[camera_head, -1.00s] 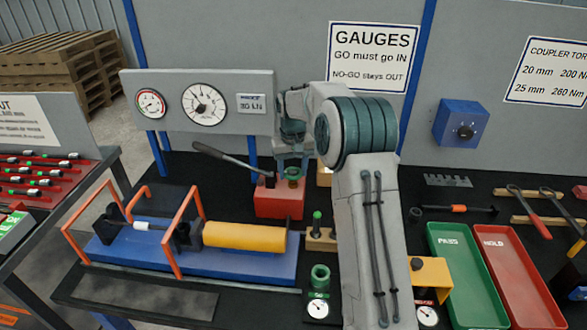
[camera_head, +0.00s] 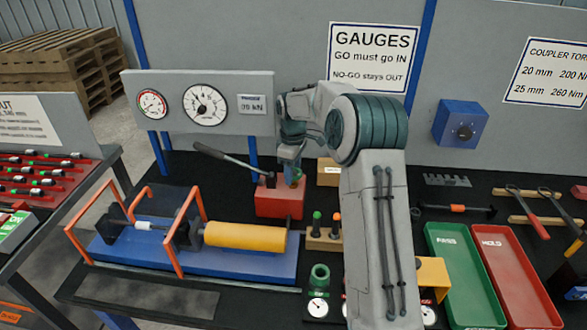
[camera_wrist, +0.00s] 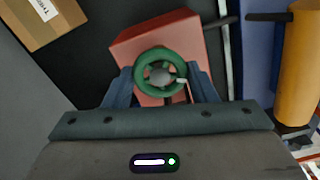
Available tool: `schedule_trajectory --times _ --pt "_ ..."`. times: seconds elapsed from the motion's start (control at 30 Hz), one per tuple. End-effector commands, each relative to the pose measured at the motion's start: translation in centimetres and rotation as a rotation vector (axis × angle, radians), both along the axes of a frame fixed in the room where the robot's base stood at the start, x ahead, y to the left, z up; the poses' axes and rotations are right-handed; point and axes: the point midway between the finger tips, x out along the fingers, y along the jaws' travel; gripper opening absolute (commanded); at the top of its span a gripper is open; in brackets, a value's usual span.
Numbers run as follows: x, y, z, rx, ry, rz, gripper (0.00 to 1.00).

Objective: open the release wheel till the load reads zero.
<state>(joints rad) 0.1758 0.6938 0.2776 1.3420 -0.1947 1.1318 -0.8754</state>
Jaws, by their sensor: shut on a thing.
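The green release wheel (camera_wrist: 160,75) sits on the red pump block (camera_wrist: 170,40) in the wrist view. My gripper (camera_wrist: 161,84) has one finger on each side of the wheel and is shut on it. In the head view the wheel (camera_head: 299,176) is partly hidden by my gripper (camera_head: 290,168), above the red block (camera_head: 279,202). The large white dial (camera_head: 206,104) on the grey panel has a dark needle pointing to the upper left. The small red-rimmed dial (camera_head: 152,104) is beside it. Exact readings are too small to tell.
A dark pump lever (camera_head: 228,159) slants up left from the red block. The blue test bed (camera_head: 240,265) with its yellow cylinder (camera_head: 245,236) and orange guards lies to the left. Green (camera_head: 447,240) and red (camera_head: 492,238) trays lie to the right.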

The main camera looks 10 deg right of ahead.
Motion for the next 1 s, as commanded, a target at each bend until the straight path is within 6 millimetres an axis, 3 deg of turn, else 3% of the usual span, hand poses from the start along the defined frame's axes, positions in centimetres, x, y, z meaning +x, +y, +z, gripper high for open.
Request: schedule_trajectory --times 0.5,1.0 --pt "-0.12 0.00 -0.07 0.001 0.004 0.376 0.29" --pt "-0.13 -0.09 -0.14 0.000 0.005 0.471 0.29"
